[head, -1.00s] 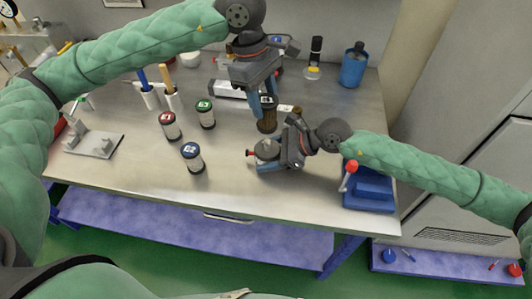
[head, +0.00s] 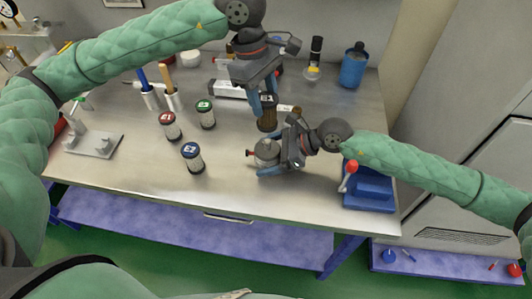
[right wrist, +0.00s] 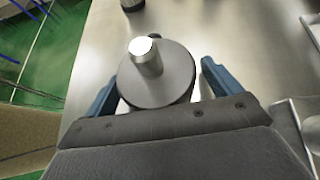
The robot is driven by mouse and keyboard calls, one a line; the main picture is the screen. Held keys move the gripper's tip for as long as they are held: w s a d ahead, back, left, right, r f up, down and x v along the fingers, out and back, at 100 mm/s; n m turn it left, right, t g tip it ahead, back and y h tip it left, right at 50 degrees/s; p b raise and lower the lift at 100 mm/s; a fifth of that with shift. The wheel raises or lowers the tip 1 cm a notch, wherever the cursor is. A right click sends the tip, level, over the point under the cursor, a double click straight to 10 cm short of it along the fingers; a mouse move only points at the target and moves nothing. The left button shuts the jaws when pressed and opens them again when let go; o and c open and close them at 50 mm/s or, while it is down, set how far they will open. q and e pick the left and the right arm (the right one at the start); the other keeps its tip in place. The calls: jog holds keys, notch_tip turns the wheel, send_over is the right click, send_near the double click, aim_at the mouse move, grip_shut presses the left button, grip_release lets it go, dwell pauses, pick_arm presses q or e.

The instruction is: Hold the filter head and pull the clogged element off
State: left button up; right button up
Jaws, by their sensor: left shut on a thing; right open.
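My left gripper (head: 263,103) points down at the back middle of the bench. It is shut on a brown cylinder with a dark top (head: 267,122), which looks like the clogged element. Whether this cylinder touches the bench is unclear. The grey metal filter head (head: 266,152), with a small red part on its left, is just in front of it and appears apart from it. My right gripper (head: 272,156) is open with its blue fingers either side of the filter head. In the right wrist view the head's round face and bright stub (right wrist: 165,75) lie between the spread fingers.
Canisters E1 (head: 170,127), E2 (head: 192,159) and E3 (head: 206,115) stand to the left. A grey fixture plate (head: 93,145) is further left. A blue block with a red-knobbed lever (head: 369,190) is at the right front.

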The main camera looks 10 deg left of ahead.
jog(key=v, duration=1.2)
